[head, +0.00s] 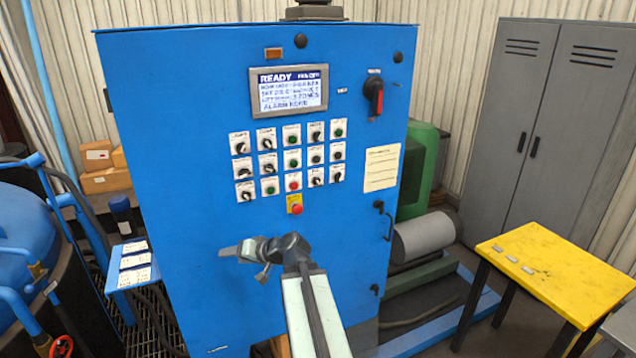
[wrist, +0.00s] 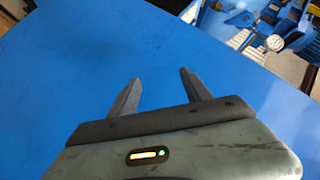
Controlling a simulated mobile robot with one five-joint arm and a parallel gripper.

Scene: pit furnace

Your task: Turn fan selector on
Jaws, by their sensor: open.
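A blue control cabinet (head: 190,200) stands in front of me. Its panel carries rows of small black selector knobs and round push buttons on white plates. One black selector knob (head: 267,143) is in the top row; the labels are too small to read, so I cannot tell which is the fan selector. The display (head: 290,89) reads READY, with what looks like FAN OFF at its top right. My gripper (head: 226,252) is below and left of the knobs, apart from them. In the wrist view my gripper (wrist: 157,82) is open and empty, with blue surface behind it.
A red emergency button (head: 296,209) sits below the knobs, and a red-black main switch (head: 376,97) at upper right. A door handle (head: 384,221) juts out at the cabinet's right. A yellow table (head: 545,262) stands right, a blue vessel (head: 30,235) left.

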